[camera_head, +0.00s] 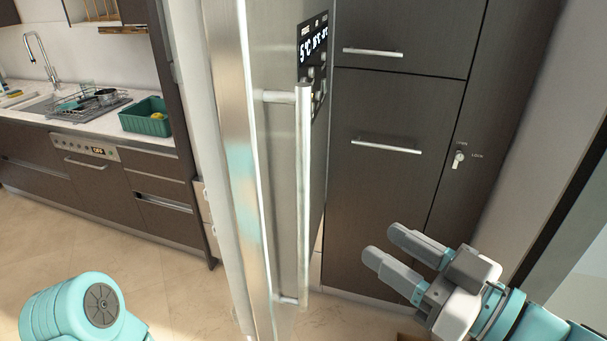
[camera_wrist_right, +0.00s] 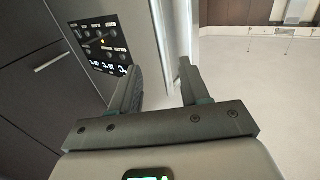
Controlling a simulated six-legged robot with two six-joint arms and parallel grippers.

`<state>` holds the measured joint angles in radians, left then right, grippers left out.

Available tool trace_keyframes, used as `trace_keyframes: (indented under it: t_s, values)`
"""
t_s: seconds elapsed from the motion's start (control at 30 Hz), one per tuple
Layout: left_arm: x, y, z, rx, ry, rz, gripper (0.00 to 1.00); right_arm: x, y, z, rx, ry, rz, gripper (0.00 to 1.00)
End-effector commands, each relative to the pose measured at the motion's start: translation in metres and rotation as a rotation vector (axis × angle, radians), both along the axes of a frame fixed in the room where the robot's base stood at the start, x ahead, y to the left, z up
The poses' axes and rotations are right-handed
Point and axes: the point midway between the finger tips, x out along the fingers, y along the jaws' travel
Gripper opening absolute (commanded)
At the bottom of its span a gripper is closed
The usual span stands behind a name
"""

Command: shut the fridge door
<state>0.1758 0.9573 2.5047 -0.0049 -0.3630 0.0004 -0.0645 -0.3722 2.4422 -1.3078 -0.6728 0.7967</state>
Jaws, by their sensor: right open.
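The fridge door (camera_head: 276,60) stands open in the middle of the head view, seen at a steep angle. Its steel front faces right and carries a long vertical bar handle (camera_head: 304,180) and a dark display panel (camera_head: 313,45) reading 5°C. The display panel also shows in the right wrist view (camera_wrist_right: 103,45). My right gripper (camera_head: 380,245) is open and empty, to the right of the handle and apart from it. Its two fingers show in the right wrist view (camera_wrist_right: 160,68). A teal part of my left arm shows at lower left; its gripper is out of view.
Dark tall cabinets (camera_head: 390,105) with bar handles stand behind the door, with a keyed lock (camera_head: 458,158) at right. A counter with a sink (camera_head: 45,105), a dish rack and a green basket (camera_head: 146,117) runs along the left. The tiled floor (camera_head: 180,290) between is clear.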

Motion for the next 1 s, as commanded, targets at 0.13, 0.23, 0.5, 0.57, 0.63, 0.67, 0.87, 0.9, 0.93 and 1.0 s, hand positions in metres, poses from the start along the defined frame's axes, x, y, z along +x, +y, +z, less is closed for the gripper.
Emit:
trace_keyframes:
  t_s: [0.13, 0.23, 0.5, 0.57, 0.63, 0.67, 0.87, 0.9, 0.93, 1.0]
  values:
    - [0.000, 0.000, -0.004, 0.000, 0.000, 0.000, 0.00, 0.013, 0.015, -0.003, 0.001, 0.005, 0.008, 0.46]
    - [0.000, 0.000, -0.006, 0.000, 0.000, 0.000, 0.00, 0.029, 0.031, -0.004, 0.001, 0.006, 0.011, 0.46]
    - [0.000, 0.000, -0.008, 0.000, 0.000, 0.000, 0.00, 0.077, 0.076, -0.003, -0.001, 0.009, 0.009, 0.46]
    - [0.000, 0.000, -0.006, 0.000, 0.000, 0.000, 0.00, 0.086, 0.085, -0.002, -0.001, 0.009, 0.009, 0.46]
    - [0.000, 0.000, -0.005, 0.000, 0.000, 0.000, 0.00, 0.096, 0.093, -0.002, -0.001, 0.009, 0.007, 0.46]
    - [0.000, 0.000, -0.005, 0.000, 0.000, 0.000, 0.00, 0.099, 0.097, -0.003, -0.002, 0.008, 0.007, 0.46]
    - [0.000, 0.000, -0.001, 0.000, 0.000, 0.000, 0.00, 0.115, 0.110, -0.002, -0.001, 0.006, 0.005, 0.46]
    - [0.000, 0.000, -0.001, 0.000, 0.000, 0.000, 0.00, 0.116, 0.112, -0.002, -0.002, 0.006, 0.005, 0.46]
    - [0.000, 0.000, -0.001, 0.000, 0.000, 0.000, 0.00, 0.117, 0.112, -0.002, -0.002, 0.006, 0.005, 0.46]
    - [0.000, 0.000, -0.001, 0.000, 0.000, 0.000, 0.00, 0.118, 0.113, -0.002, -0.001, 0.006, 0.004, 0.46]
